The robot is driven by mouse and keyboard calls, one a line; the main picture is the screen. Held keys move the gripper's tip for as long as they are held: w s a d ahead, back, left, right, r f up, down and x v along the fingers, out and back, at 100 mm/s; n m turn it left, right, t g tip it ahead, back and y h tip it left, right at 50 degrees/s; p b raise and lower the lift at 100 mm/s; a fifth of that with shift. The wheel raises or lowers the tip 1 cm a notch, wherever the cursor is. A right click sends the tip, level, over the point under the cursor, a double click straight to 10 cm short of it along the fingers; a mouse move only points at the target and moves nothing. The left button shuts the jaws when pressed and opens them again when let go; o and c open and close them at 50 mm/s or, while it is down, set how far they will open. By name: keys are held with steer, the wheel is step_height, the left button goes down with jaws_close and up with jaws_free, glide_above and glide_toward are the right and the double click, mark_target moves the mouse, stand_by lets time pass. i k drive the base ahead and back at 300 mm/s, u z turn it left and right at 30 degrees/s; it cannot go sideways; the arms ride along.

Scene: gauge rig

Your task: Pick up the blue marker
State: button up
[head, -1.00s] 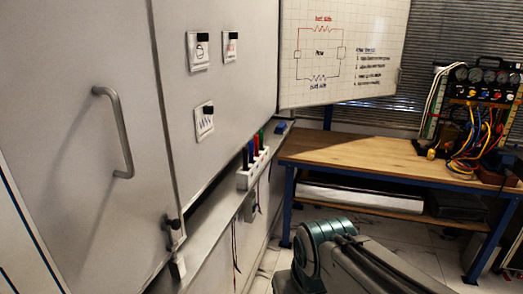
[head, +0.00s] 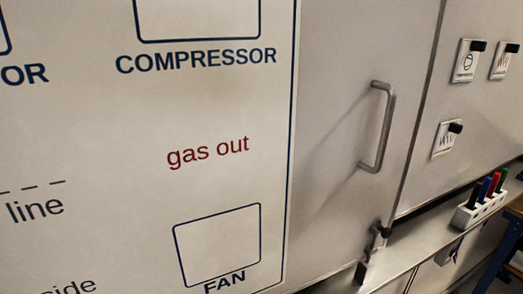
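The blue marker (head: 486,188) stands upright in a white holder (head: 465,217) at the right side of the head view. A black marker (head: 475,194) is on its left, and a red marker (head: 495,182) and a green marker (head: 503,176) are on its right. The holder sits on a narrow grey ledge (head: 425,240) along the wall. My gripper is not in view.
A grey door with a bar handle (head: 384,125) and a dark latch (head: 380,236) stands left of the ledge. A large labelled panel (head: 230,105) fills the left. Small picture cards (head: 466,62) hang above the holder. A blue bench leg (head: 492,262) shows at the right edge.

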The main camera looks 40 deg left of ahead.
mark_target(488, 181)
steer(key=u, duration=0.1)
steer(key=k, duration=0.25)
steer(key=z, duration=0.25)
steer(key=i, duration=1.35)
steer(key=z, duration=0.2)
